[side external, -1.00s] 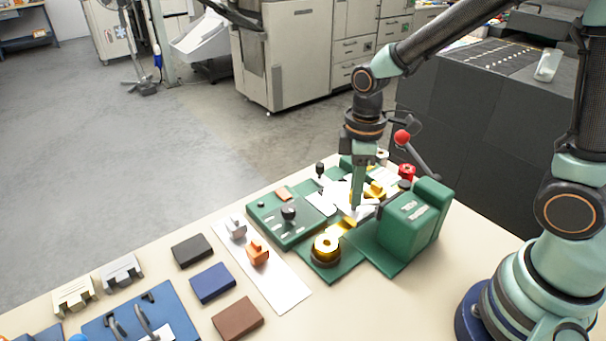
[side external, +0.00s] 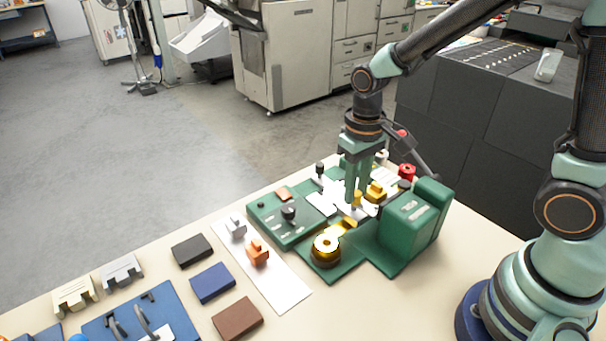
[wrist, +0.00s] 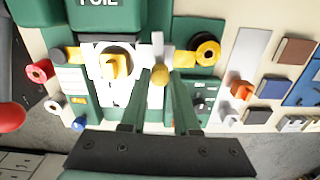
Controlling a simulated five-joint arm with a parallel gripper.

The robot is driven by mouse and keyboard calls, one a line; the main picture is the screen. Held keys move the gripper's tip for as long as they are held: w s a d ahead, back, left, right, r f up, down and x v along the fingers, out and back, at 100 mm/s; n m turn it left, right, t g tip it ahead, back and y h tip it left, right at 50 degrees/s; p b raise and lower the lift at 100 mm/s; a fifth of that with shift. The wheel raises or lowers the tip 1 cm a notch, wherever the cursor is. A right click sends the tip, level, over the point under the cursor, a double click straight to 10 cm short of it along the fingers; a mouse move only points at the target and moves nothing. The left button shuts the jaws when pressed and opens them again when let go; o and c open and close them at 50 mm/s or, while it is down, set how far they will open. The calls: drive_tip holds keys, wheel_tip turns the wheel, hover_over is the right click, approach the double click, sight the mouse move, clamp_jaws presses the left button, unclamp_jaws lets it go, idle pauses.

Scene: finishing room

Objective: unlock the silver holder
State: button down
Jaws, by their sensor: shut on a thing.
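The silver holder (wrist: 100,72) is a pale, bright plate on the green foil machine (wrist: 92,18). A gold block (wrist: 116,66) sits on it; the block also shows in the side view (side external: 376,190). Beside it is a small gold knob (wrist: 159,76), at the end of a short silver bar (wrist: 157,47). My gripper (wrist: 159,72) points down over the machine with its fingertips on either side of the knob, shut on it. In the side view my gripper (side external: 356,200) partly hides the knob and the holder.
The green machine head (side external: 408,222) stands close to the right of my gripper. A gold foil roll (side external: 326,247) stands in front, a red roll (side external: 407,172) behind. A green control box (side external: 285,218) with a black knob is to the left. Stamps and coloured blocks lie further left.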

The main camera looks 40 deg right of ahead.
drive_tip(key=shift+m, duration=0.5)
drive_tip(key=c, duration=0.6)
unclamp_jaws()
drive_tip(key=shift+c, duration=0.2)
drive_tip(key=shift+r, duration=0.1)
wheel_tip(320, 180, up, 12)
